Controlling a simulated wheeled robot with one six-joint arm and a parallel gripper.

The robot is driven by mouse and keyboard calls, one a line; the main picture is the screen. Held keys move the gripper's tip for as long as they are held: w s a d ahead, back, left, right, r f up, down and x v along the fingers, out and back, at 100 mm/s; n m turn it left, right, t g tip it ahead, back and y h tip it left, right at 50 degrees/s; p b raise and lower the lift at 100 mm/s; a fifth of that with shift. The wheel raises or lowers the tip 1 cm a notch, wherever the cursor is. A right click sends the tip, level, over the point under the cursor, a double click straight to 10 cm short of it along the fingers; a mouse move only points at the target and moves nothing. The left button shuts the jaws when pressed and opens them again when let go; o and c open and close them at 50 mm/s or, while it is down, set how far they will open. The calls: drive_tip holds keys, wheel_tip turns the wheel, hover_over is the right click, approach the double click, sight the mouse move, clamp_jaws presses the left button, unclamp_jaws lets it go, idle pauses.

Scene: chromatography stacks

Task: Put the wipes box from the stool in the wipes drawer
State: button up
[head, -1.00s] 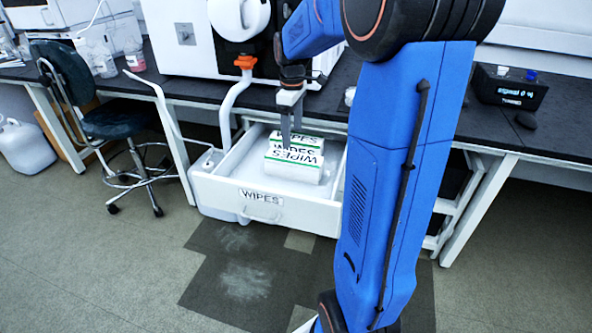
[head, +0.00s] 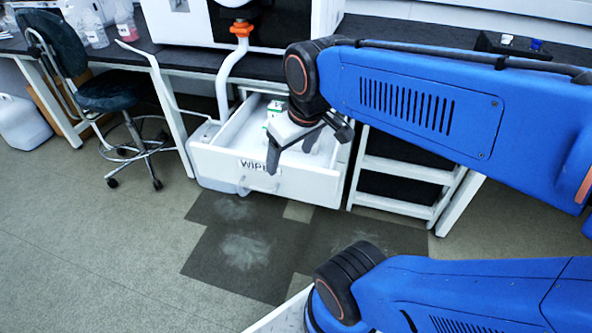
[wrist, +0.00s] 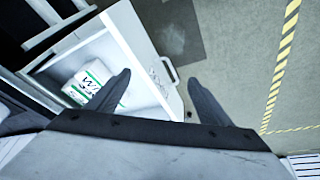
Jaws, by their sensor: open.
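The wipes drawer (head: 215,168) is pulled open under the bench, its WIPES label partly covered by my gripper. White and green wipes boxes (head: 275,108) lie inside it; my gripper hides most of them in the head view. In the wrist view a wipes box (wrist: 86,82) lies inside the drawer (wrist: 150,45), to the left of and partly behind my left finger. My gripper (head: 306,150) is open and empty, in front of the drawer's front panel in the picture. The wrist view shows its fingers (wrist: 158,78) apart with nothing between them. The stool seat (head: 106,92) at the left looks bare.
A white open shelf frame (head: 405,170) stands right of the drawer under the dark bench (head: 185,62). A white jug (head: 22,122) is on the floor at far left. A white tube (head: 224,85) with an orange fitting hangs behind the drawer. The floor before the drawer is clear.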

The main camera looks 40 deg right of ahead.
drive_tip(key=shift+m+t, duration=0.4)
drive_tip(key=shift+m, duration=0.1)
drive_tip(key=s, duration=0.1)
drive_tip(key=s+f, duration=0.1)
drive_tip(key=s+a, duration=0.1)
drive_tip(key=shift+s+a+f, duration=0.1)
drive_tip(key=shift+s+f, duration=0.25)
drive_tip(key=shift+s, duration=0.05)
drive_tip(key=shift+c, duration=0.6)
